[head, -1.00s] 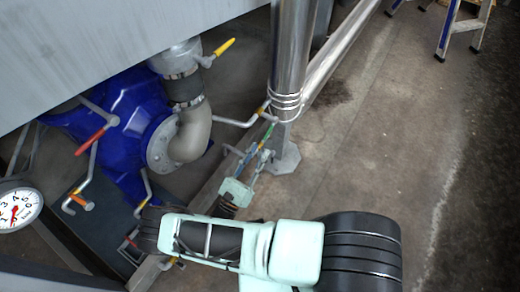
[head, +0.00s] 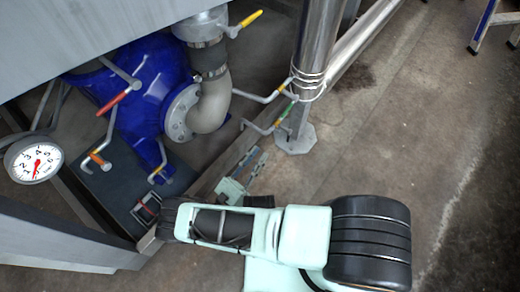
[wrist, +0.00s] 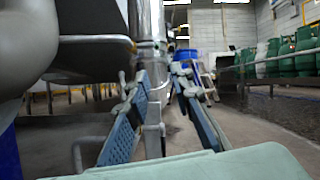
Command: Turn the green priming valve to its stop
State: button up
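The green priming valve handle (head: 285,113) is a bent grey rod with a green section, beside the foot of the steel post (head: 318,45) in the head view. My gripper (head: 252,167) is below and left of it, apart from it, with nothing held. In the wrist view the two blue-grey fingers of my gripper (wrist: 160,76) are spread apart, with the post (wrist: 151,50) showing between and beyond them.
A blue pump (head: 145,98) with red (head: 113,102), orange (head: 98,160) and yellow (head: 250,18) handles stands left. A gauge (head: 34,161) is at far left.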

jog(key=d+m+g, duration=0.1)
jog(key=d+g, duration=0.1)
jog(key=w+d+m+g+h+p, duration=0.1)
jog(key=g, duration=0.1)
jog(key=w+d+m+g+h+p, duration=0.1)
jog(key=d+g, duration=0.1)
jog(key=shift+w+d+r, duration=0.15)
jog(key=shift+d, duration=0.2)
grip_shut()
jog(key=s+d+m+g+y+p, duration=0.3)
jog(key=d+m+g+y+p, duration=0.35)
jog(key=g, duration=0.65)
jog(key=w+r+m+t+y+p, duration=0.2)
jog(key=w+r+m+y+p, duration=0.25)
jog(key=r, duration=0.75)
jog(key=w+r+m+t+y+p, duration=0.15)
jog(key=w+r+m+y, duration=0.4)
jog(key=r, duration=0.75)
jog(key=y+b, duration=0.2)
jog(key=b, duration=0.4)
send_near(286, 110)
jog(key=shift+t, duration=0.25)
jog(key=x, duration=0.3)
jog(key=s+x, duration=0.1)
jog(key=x, duration=0.1)
jog(key=shift+a+f, duration=0.15)
jog(key=shift+a, duration=0.1)
jog(key=shift+w+f+b, duration=0.4)
jog(key=shift+f, duration=0.25)
